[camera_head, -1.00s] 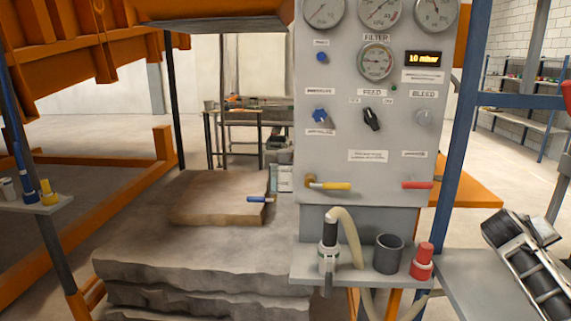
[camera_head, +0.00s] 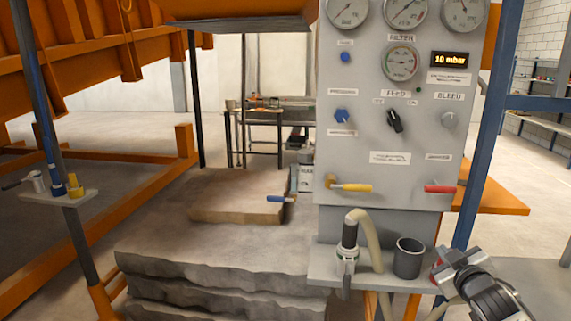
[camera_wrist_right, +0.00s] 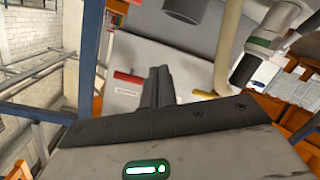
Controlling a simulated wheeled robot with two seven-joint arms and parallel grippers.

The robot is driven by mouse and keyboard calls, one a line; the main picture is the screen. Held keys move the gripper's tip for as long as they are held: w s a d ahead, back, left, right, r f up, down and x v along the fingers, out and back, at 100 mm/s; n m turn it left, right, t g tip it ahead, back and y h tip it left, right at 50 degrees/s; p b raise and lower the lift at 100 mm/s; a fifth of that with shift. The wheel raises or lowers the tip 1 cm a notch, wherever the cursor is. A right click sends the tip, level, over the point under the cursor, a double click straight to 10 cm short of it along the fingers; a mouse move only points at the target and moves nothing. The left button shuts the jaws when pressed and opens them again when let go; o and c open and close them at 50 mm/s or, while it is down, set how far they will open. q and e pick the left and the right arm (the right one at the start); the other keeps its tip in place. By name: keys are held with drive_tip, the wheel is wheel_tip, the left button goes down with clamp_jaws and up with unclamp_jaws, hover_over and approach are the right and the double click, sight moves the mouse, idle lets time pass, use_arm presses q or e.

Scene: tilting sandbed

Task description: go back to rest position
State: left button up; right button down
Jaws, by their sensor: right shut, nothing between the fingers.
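My right gripper (camera_head: 444,264) reaches in from the lower right in the head view, beside the control panel's small shelf. It is shut and empty. Its closed fingers show in the right wrist view (camera_wrist_right: 158,86), pointing towards the grey panel. In the head view it covers most of a red object (camera_head: 436,270) on the shelf; I cannot tell whether they touch. My left gripper is in neither view.
The grey control panel (camera_head: 390,165) has gauges, knobs, a yellow lever (camera_head: 351,187) and a red lever (camera_head: 440,189). Its shelf (camera_head: 380,281) holds a hose nozzle (camera_head: 347,250) and a dark cup (camera_head: 408,257). A blue post (camera_head: 484,150) stands right of the panel. Layered stone lies left.

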drive_tip(key=s+a+f+g+y, duration=0.3)
drive_tip(key=s+a+f, duration=1.2)
drive_tip(key=f, duration=0.1)
drive_tip(key=s+a+f+m+g+y, duration=0.1)
drive_tip(key=s+a+f, duration=0.1)
drive_tip(key=s+a, duration=0.3)
drive_tip(key=s+a+f+m+g+y, duration=0.1)
drive_tip(key=s+a+f, duration=0.2)
drive_tip(key=s, duration=0.8)
drive_tip(key=shift+s+a+g, duration=0.15)
drive_tip(key=shift+a+g, duration=0.15)
drive_tip(key=shift+a, duration=0.6)
